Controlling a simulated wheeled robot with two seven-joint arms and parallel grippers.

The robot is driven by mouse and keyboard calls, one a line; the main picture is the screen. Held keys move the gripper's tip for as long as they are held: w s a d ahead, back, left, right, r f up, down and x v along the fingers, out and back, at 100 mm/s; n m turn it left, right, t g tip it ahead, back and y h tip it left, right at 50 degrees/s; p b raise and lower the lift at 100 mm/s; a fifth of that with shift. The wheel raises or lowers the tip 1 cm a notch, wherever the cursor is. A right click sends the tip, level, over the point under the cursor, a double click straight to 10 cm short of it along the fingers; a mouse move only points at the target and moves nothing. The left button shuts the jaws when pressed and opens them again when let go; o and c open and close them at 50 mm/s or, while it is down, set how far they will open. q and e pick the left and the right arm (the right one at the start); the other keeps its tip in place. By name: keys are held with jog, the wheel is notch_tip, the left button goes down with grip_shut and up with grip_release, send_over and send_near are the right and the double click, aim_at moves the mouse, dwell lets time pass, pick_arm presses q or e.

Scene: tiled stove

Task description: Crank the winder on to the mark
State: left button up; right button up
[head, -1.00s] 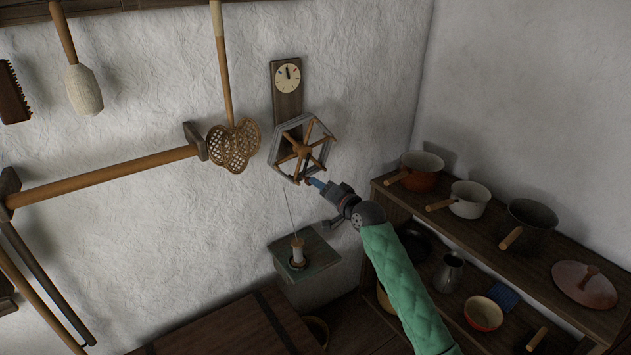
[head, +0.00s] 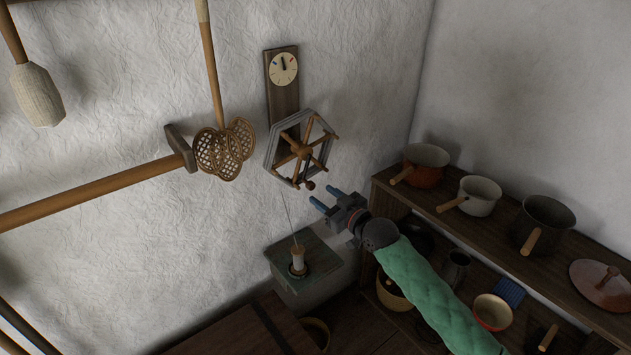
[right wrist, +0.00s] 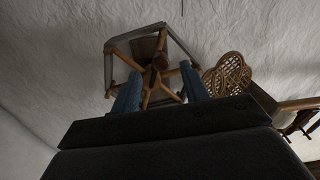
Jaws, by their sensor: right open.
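The winder (head: 301,150) is a polygonal grey frame with wooden spokes, mounted on the wall. Its small knob (head: 309,186) is at the lower rim. The round dial (head: 284,69) on the dark board above it has coloured marks and a dark hand pointing near the top. A thread runs from the winder down to a spool (head: 298,258). My right gripper (head: 322,196) is open and empty, just below and right of the knob, apart from it. In the right wrist view the winder (right wrist: 152,62) shows beyond my two blue fingers. My left gripper is not in view.
Shelves with pots (head: 425,163) stand at right. The wall between is bare.

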aim_at(313, 187)
jog(key=shift+s+d+r+n, duration=0.15)
jog(key=shift+s+r+n, duration=0.1)
jog(key=shift+n, duration=0.45)
jog(key=shift+w, duration=0.15)
jog(key=shift+w+a+p, duration=0.3)
jog(key=shift+p+x, duration=0.5)
jog(key=shift+x, duration=0.55)
jog(key=p+x, duration=0.1)
jog(key=x, duration=0.3)
jog(key=shift+p, duration=0.4)
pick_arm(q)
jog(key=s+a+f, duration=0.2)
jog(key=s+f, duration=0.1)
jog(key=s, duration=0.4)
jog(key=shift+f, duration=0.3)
pick_arm(e)
jog(key=shift+w+a, duration=0.3)
jog(key=shift+w, duration=0.05)
grip_shut()
